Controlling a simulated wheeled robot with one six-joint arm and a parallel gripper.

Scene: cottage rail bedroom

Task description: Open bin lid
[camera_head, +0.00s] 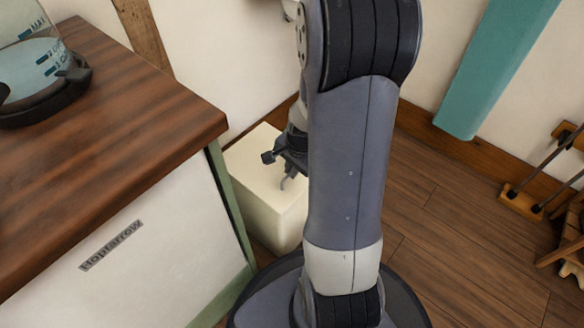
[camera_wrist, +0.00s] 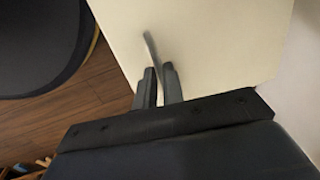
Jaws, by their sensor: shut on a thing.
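The bin (camera_head: 262,209) is a cream, square-sided box on the floor, between the wooden-topped cabinet and my arm. Its lid (camera_head: 255,165) is flat on top and looks closed. A thin grey curved handle (camera_head: 289,180) stands up from the lid. My gripper (camera_head: 286,170) is over the lid, with its fingers at the handle. In the wrist view, the two dark fingers of my gripper (camera_wrist: 158,84) are shut on the handle (camera_wrist: 151,46), whose tip shows beyond them against the cream lid (camera_wrist: 205,45). My arm hides the right side of the bin in the head view.
A cabinet (camera_head: 160,262) with a dark wooden top stands close to the bin's left. Walls are behind the bin. Wooden floor (camera_head: 450,235) is open to the right, with a tool rack (camera_head: 535,200) at the far right.

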